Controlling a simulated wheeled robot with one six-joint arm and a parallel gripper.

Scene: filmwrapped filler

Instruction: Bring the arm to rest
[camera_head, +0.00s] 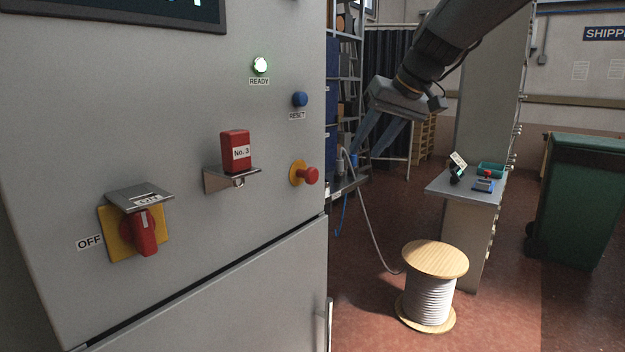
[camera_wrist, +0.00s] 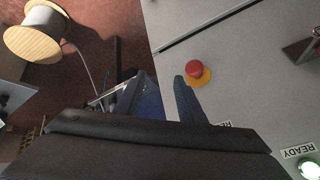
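My gripper (camera_head: 372,140) hangs in the air to the right of the grey machine cabinet (camera_head: 255,205) in the head view, its blue fingers pointing down and left. In the wrist view my gripper (camera_wrist: 162,82) has its two fingers apart with nothing between them. The red emergency button (camera_head: 311,175) on its yellow base is on the cabinet front, apart from the fingers. It also shows in the wrist view (camera_wrist: 194,69), just beyond the right finger.
The cabinet bears a red rotary switch (camera_head: 144,232), a red block marked No. 3 (camera_head: 235,151), a blue reset button (camera_head: 300,99) and a lit green ready lamp (camera_head: 260,65). A cable spool (camera_head: 428,300) stands on the floor. A small bench (camera_head: 455,188) and green bin (camera_head: 580,205) stand right.

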